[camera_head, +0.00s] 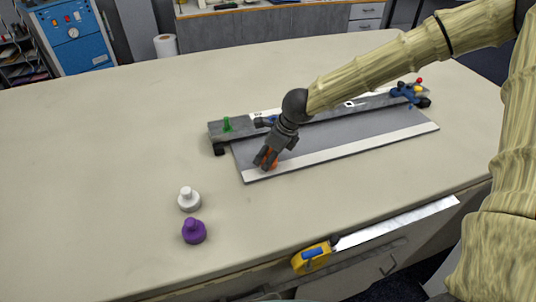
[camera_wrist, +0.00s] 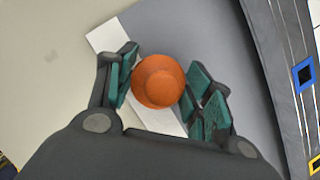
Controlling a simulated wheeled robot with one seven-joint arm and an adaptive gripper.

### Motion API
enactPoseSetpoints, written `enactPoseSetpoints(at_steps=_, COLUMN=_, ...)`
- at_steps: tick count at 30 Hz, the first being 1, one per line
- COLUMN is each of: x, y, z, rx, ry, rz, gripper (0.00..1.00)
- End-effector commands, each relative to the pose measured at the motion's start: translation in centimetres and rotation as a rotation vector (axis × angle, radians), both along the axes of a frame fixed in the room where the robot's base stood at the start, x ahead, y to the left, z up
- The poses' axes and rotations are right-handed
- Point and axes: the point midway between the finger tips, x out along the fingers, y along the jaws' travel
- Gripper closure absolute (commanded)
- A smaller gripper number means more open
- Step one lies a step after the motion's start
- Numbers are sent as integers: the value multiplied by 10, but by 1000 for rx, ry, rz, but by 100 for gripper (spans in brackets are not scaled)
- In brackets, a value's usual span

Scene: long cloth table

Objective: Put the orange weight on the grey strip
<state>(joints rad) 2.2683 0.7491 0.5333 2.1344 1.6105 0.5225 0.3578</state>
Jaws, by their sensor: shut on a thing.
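The orange weight (camera_head: 273,164) is mostly hidden behind my gripper's fingers in the head view. In the wrist view the round orange weight (camera_wrist: 159,82) sits between the teal finger pads. My gripper (camera_head: 266,160) is shut on it, pointing down at the near left end of the flat board. The grey strip (camera_head: 345,132) runs along the board, between a white strip (camera_head: 350,153) at the near edge and a raised bar at the back. In the wrist view the weight overlaps the border of white strip (camera_wrist: 105,37) and grey strip (camera_wrist: 185,35). I cannot tell whether it touches the board.
A white weight (camera_head: 189,200) and a purple weight (camera_head: 194,232) stand on the table at left. The raised bar (camera_head: 325,114) carries a green peg (camera_head: 227,125) and a blue clamp (camera_head: 404,91). A yellow tape measure (camera_head: 312,257) is at the front edge.

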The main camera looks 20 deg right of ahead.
Motion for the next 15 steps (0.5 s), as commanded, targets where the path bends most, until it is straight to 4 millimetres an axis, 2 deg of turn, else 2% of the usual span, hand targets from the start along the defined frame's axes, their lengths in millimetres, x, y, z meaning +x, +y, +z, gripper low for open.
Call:
enactPoseSetpoints(at_steps=1, x=0, y=0, z=0, rx=0, ry=-2, rz=1, gripper=100)
enactPoseSetpoints(at_steps=2, x=0, y=0, z=-1, rx=-1, ry=1, rz=0, gripper=45)
enactPoseSetpoints(at_steps=5, x=0, y=0, z=-1, rx=-1, ry=1, rz=0, gripper=27)
enactPoseSetpoints(at_steps=15, x=0, y=0, z=0, rx=0, ry=0, rz=0, gripper=27)
